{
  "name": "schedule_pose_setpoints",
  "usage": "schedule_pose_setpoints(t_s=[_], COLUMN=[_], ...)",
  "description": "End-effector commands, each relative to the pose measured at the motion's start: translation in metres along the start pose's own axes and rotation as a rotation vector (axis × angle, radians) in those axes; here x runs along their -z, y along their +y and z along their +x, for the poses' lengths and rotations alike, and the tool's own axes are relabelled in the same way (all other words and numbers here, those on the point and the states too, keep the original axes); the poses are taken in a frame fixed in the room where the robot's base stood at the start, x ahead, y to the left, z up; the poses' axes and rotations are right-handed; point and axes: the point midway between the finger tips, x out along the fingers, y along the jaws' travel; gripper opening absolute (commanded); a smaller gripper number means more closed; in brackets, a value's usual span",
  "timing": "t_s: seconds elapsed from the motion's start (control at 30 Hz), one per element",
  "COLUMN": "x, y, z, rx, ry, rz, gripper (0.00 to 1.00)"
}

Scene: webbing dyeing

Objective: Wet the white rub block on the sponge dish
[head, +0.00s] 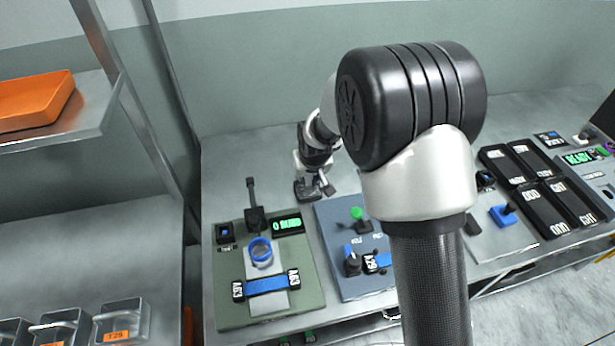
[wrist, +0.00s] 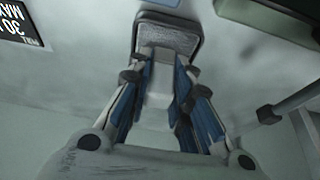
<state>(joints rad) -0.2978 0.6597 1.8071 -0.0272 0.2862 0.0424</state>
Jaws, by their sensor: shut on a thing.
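My gripper (wrist: 160,68) is shut on the white rub block (wrist: 158,88), which shows between the blue-padded fingers in the wrist view. The sponge dish (wrist: 169,18), a small grey dish with a dark rim, lies just past the fingertips. The block's far end overlaps the dish in the picture; I cannot tell whether it touches the sponge. In the head view my gripper (head: 314,168) points down at the back of the bench, over a small dark item that seems to be the dish (head: 304,190). The block is not clear there.
A green board (head: 232,303) with a blue strap and a counter display stands front left of my gripper. A blue-grey board (head: 336,220) with small fixtures is close in front. Black label tiles (head: 541,186) lie at right. My arm hides the bench middle.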

Motion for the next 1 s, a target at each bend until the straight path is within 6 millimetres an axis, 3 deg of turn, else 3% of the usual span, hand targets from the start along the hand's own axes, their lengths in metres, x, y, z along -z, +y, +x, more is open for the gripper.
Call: schedule_pose_setpoints(t_s=[0.73, 1.0], x=[0.026, 0.028], y=[0.0, 0.0], z=[-0.058, -0.063], rx=[0.0, 0.0], ry=[0.006, 0.005], rz=[0.0, 0.0], gripper=[0.0, 0.0])
